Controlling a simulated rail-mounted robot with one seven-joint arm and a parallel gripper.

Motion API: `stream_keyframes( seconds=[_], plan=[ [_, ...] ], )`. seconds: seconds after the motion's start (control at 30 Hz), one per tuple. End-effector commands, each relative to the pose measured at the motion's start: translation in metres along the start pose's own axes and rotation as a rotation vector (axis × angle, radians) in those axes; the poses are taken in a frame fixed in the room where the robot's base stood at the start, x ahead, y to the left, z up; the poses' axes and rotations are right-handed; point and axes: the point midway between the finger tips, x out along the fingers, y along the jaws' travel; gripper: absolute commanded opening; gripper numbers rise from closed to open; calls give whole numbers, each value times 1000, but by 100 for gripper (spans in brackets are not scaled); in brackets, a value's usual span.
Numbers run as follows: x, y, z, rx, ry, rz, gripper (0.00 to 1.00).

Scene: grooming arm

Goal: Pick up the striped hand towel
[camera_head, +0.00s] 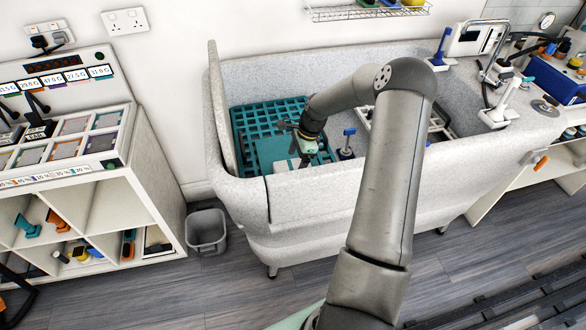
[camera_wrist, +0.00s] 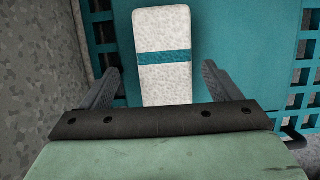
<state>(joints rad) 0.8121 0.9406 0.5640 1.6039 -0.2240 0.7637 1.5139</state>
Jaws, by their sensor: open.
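The striped hand towel (camera_wrist: 163,25) is a folded pale speckled strip with one teal band, in the wrist view. It lies flat on a teal surface (camera_wrist: 225,40), long side running away from my wrist. My gripper (camera_wrist: 160,70) is open, with one finger on each side of the towel and gaps to it. The towel's near end is hidden behind the gripper's dark mount. In the head view my gripper (camera_head: 303,148) is low inside the grey tub, over the teal mat (camera_head: 250,120). A small pale patch under it may be the towel.
The speckled grey tub wall (camera_head: 222,120) stands close on the left of my gripper. A blue-handled tool (camera_head: 346,146) stands just right of it in the tub. A teal grid borders the towel's surface. The tub's front rim (camera_head: 310,192) lies beneath my arm.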

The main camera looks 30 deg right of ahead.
Motion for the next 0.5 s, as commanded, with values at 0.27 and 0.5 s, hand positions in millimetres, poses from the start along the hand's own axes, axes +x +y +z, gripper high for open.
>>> stream_keyframes(
  seconds=[0.27, 0.5],
  plan=[
    [23, -2, 1, -1, -3, 4, 84],
    [54, -6, 0, -1, -1, 0, 84]
  ],
)
